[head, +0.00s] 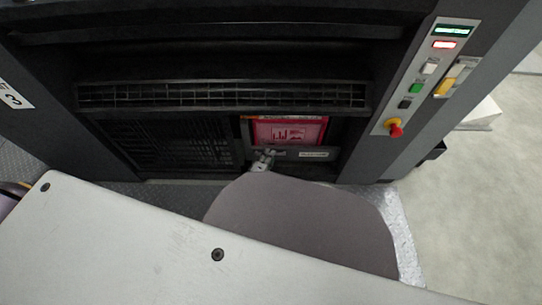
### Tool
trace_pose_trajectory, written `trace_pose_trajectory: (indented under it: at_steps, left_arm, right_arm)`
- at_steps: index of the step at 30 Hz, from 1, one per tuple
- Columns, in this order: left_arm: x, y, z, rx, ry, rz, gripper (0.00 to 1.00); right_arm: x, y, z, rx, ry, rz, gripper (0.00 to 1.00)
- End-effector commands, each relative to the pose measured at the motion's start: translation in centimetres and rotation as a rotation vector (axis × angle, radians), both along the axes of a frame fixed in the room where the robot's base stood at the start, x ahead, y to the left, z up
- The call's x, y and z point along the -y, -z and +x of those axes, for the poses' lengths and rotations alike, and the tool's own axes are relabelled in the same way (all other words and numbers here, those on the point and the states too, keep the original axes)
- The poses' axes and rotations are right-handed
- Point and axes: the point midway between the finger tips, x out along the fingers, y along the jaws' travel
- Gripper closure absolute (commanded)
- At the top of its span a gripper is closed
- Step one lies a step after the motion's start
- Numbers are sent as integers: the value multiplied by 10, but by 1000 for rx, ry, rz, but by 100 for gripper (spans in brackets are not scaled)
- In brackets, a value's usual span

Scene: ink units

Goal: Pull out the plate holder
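The plate holder (313,155) is in the low recess of the dark machine, with a metal front strip that bears a white label. A red plate (289,131) with pale print stands behind and above this strip. My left gripper (265,158) is at the left end of the strip, small in the view and close to the holder's front. It seems to touch or nearly touch the strip there. I cannot tell whether its fingers are open or closed on a handle. My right gripper is not in view.
A dark ventilation grille (180,145) is left of the recess, and a slotted ledge (220,95) runs above it. A control panel (424,78) with buttons and a red emergency knob (396,129) is on the right column. Pale floor (470,220) is free at right.

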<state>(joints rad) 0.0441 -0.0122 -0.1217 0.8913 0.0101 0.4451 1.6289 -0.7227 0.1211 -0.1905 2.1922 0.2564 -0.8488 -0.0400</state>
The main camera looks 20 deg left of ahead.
Motion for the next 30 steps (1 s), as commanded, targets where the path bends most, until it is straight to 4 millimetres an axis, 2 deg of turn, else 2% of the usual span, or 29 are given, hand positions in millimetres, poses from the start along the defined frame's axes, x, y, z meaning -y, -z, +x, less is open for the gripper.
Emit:
trace_pose_trajectory:
  at_steps: [10, 22, 23, 30]
  left_arm:
    - [2, 5, 21, 0, 0, -1, 67]
    - [3, 5, 24, 0, 0, 0, 67]
    - [3, 5, 24, 0, 0, 0, 68]
    - [3, 5, 24, 0, 0, 0, 99]
  right_arm:
    - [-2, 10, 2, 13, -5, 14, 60]
    - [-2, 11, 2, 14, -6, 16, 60]
    - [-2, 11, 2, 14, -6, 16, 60]
    - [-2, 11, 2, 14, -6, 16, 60]
